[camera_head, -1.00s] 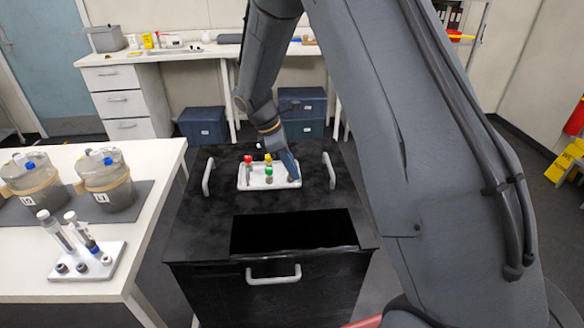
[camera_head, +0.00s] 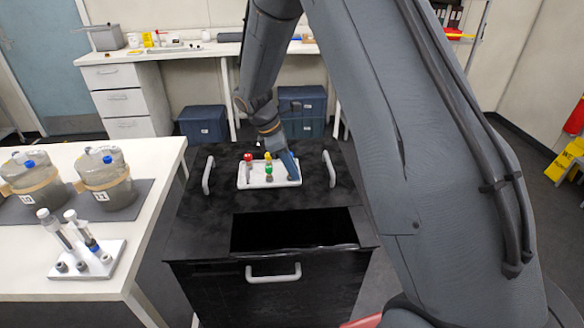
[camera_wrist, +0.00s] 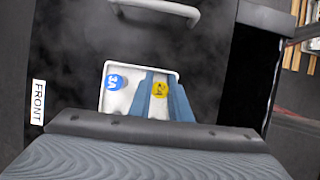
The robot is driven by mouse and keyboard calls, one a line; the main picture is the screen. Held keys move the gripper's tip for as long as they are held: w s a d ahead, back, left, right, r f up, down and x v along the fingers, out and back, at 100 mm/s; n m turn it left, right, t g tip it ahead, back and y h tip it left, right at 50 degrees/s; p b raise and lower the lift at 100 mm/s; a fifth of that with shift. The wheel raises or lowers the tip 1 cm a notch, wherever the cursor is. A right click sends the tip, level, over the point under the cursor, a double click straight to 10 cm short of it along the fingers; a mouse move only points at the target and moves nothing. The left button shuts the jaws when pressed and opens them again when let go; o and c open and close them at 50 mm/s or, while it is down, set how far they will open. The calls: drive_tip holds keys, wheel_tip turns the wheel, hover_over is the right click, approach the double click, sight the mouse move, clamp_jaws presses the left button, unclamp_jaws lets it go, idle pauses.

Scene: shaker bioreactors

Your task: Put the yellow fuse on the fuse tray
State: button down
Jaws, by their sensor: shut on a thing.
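The white fuse tray (camera_head: 244,184) sits on the black cabinet top. In the wrist view my gripper (camera_wrist: 160,88) is shut on a yellow-topped fuse (camera_wrist: 160,90), over the tray (camera_wrist: 142,68). A blue-topped fuse marked 3A (camera_wrist: 115,82) stands beside it on the tray. Whether the held fuse touches the tray cannot be told.
The black cabinet (camera_head: 205,228) has upright handles at left (camera_head: 207,176) and right (camera_head: 329,169) and a dark opening (camera_head: 292,231) in front. A white bench (camera_head: 25,272) at left holds two vessels (camera_head: 108,180) and a small rack (camera_head: 90,262).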

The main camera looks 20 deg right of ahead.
drive_tip(key=shift+f, duration=0.15)
drive_tip(key=c, duration=1.6)
unclamp_jaws()
drive_tip(key=shift+o, duration=0.2)
drive_tip(key=b+v, duration=0.2)
drive_tip(key=v, duration=0.6)
drive_tip(key=s+d+f+m+y, duration=0.1)
drive_tip(key=s+m+y, duration=0.1)
drive_tip(key=s+m, duration=0.6)
drive_tip(key=s+d+f+m+t+y, duration=0.1)
drive_tip(key=s+m, duration=0.7)
drive_tip(key=s, duration=0.8)
drive_tip(key=shift+s+d+t+y, duration=0.2)
drive_tip(key=shift+d+t+y, duration=0.1)
drive_tip(key=shift+y, duration=0.4)
